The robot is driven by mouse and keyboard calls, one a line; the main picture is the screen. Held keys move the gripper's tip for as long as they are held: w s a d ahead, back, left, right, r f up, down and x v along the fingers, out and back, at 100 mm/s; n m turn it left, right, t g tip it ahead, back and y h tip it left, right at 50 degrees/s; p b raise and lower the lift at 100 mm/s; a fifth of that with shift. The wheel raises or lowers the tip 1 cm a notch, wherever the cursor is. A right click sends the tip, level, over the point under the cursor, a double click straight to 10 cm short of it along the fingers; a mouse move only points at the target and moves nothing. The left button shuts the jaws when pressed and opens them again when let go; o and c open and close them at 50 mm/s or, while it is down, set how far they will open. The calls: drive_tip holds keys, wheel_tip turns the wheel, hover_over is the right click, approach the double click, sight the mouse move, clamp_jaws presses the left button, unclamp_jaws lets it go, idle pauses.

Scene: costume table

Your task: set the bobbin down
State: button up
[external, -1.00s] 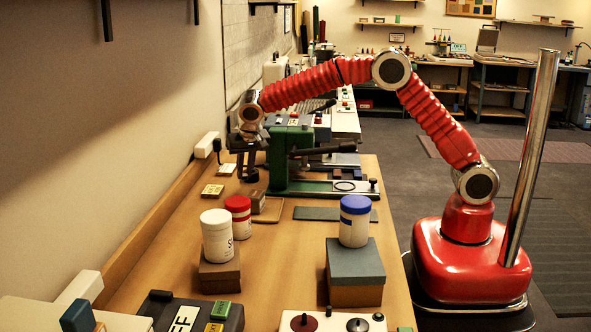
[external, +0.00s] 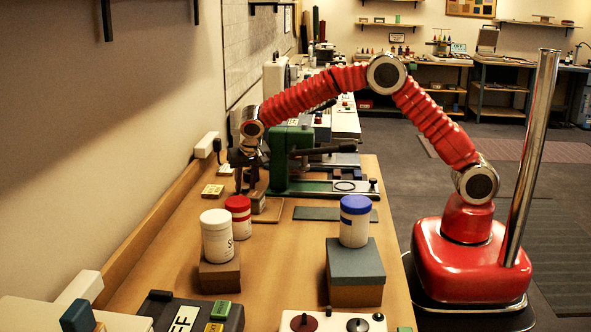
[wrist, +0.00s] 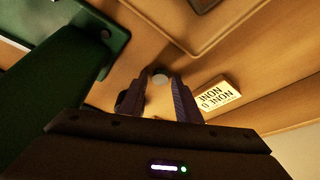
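My gripper (external: 245,188) points down over the far left part of the workbench, beside the green machine. In the wrist view my gripper's two dark fingers (wrist: 157,84) stand apart. A small grey round end (wrist: 160,80) shows between their tips, with a pale tan patch below it. It may be the bobbin. I cannot tell whether the fingers touch it or whether it rests on the bench. No bobbin can be made out in the external view.
The green machine (external: 292,160) stands just right of my gripper. A small lettered card (external: 213,191) lies to the left; it also shows in the wrist view (wrist: 218,96). Red-lidded (external: 238,213) and white-lidded (external: 217,238) jars stand nearer. The blue-lidded jar (external: 354,228) sits on a box.

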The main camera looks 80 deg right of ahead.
drive_tip(key=shift+o, duration=0.4)
drive_tip(key=shift+r, duration=0.1)
drive_tip(key=v, duration=1.2)
drive_tip(key=shift+s+r, duration=0.1)
drive_tip(key=s+a+r+n+t+y, duration=0.1)
drive_tip(key=s+a+r+n, duration=0.15)
drive_tip(key=s, duration=0.45)
drive_tip(key=s+a+r+n, duration=0.2)
drive_tip(key=s+r, duration=0.2)
drive_tip(key=s, duration=0.3)
drive_tip(key=s+a+r+n+t+y, duration=0.1)
drive_tip(key=s+a+r+n, duration=0.15)
drive_tip(key=s, duration=0.45)
drive_tip(key=s+a+f+n+y, duration=0.1)
drive_tip(key=s+f+n, duration=0.1)
drive_tip(key=s, duration=0.7)
drive_tip(key=s+a+f+n+t, duration=0.1)
drive_tip(key=s+a+n, duration=0.1)
drive_tip(key=s, duration=0.7)
drive_tip(key=shift+s+f+n+y, duration=0.25)
drive_tip(key=shift+f+n+y, duration=0.15)
drive_tip(key=shift+n, duration=0.1)
